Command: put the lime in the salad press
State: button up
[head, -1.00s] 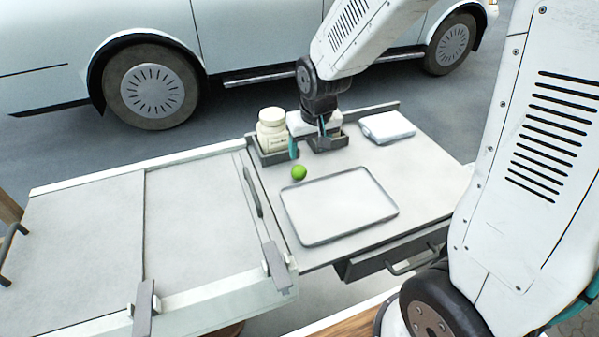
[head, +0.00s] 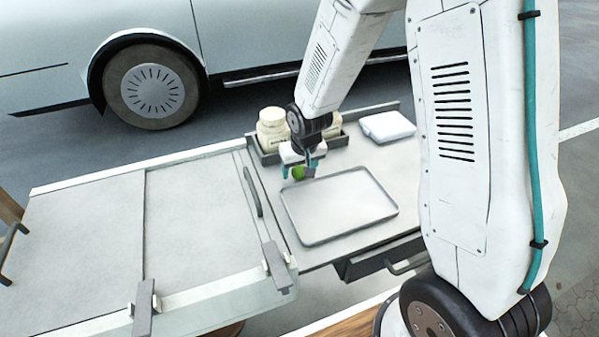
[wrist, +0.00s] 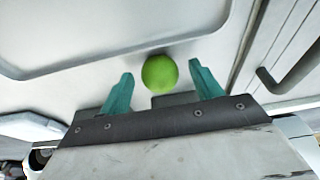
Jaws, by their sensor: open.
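In the wrist view the lime (wrist: 159,74) shows between the two teal fingertips, with a gap on each side. My gripper (head: 299,170) points down at the lime and is open and empty; it also shows in the wrist view (wrist: 162,80). I cannot make out a salad press for certain in either view.
A shallow grey tray (head: 338,237) lies to the right of the lime. A rack (head: 262,156) with a cream jar (head: 272,128) stands behind. A white box (head: 387,126) is at the back right. A closed lid with a dark handle (head: 253,191) is left.

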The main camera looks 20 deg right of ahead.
jog(key=c, duration=1.1)
jog(key=shift+r, duration=0.1)
jog(key=shift+c, duration=0.2)
